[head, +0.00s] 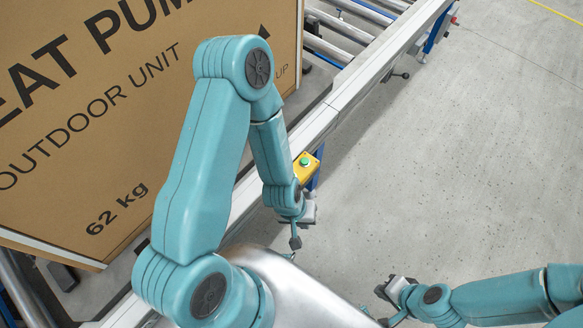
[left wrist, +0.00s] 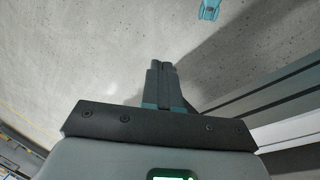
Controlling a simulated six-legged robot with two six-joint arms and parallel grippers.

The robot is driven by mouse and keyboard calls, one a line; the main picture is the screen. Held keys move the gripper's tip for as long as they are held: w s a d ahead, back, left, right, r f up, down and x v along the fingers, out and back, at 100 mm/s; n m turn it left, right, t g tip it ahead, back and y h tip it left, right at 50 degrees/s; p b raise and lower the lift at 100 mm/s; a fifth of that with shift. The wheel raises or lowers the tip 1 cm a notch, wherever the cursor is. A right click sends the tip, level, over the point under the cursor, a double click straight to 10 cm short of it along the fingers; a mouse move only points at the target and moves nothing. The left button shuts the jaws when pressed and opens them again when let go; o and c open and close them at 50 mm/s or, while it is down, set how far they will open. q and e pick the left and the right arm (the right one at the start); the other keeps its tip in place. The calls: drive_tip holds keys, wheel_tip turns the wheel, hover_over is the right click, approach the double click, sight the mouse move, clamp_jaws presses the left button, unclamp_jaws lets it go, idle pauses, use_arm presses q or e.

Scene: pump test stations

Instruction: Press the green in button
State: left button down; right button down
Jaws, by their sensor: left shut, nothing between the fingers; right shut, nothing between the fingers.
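The green button (head: 304,162) sits on top of a small yellow box (head: 309,173) on the outer side of the conveyor rail in the head view. My left gripper (head: 295,241) is below the box in the picture, apart from the button, and points down toward the floor. In the left wrist view its fingers (left wrist: 161,68) are together and empty, with bare floor beyond them; the button does not show there. My right gripper (head: 382,289) is shut and empty over the floor at the lower right. No wording on the button can be read.
A large cardboard carton (head: 100,120) marked as a heat pump outdoor unit stands on the conveyor at the left. The pale conveyor rail (head: 345,98) runs diagonally beside the yellow box. The grey floor (head: 460,170) to the right is clear.

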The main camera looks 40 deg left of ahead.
use_arm(q)
drive_tip(key=w+a+r+n+y, duration=0.55)
drive_tip(key=w+a+n, duration=0.35)
drive_tip(key=a+n, duration=0.45)
wheel_tip(320, 180, up, 9)
drive_tip(key=w+d+n+g+h+p, duration=0.1)
drive_tip(key=w+n+h, duration=0.1)
drive_tip(key=n, duration=1.4)
drive_tip(key=shift+d+f+g+h, duration=0.2)
drive_tip(key=shift+d+g+h, duration=0.1)
drive_tip(key=shift+d+h, duration=0.15)
wheel_tip(320, 180, down, 14)
drive_tip(key=b, duration=0.3)
drive_tip(key=shift+r+b, duration=0.1)
drive_tip(key=shift+b, duration=0.25)
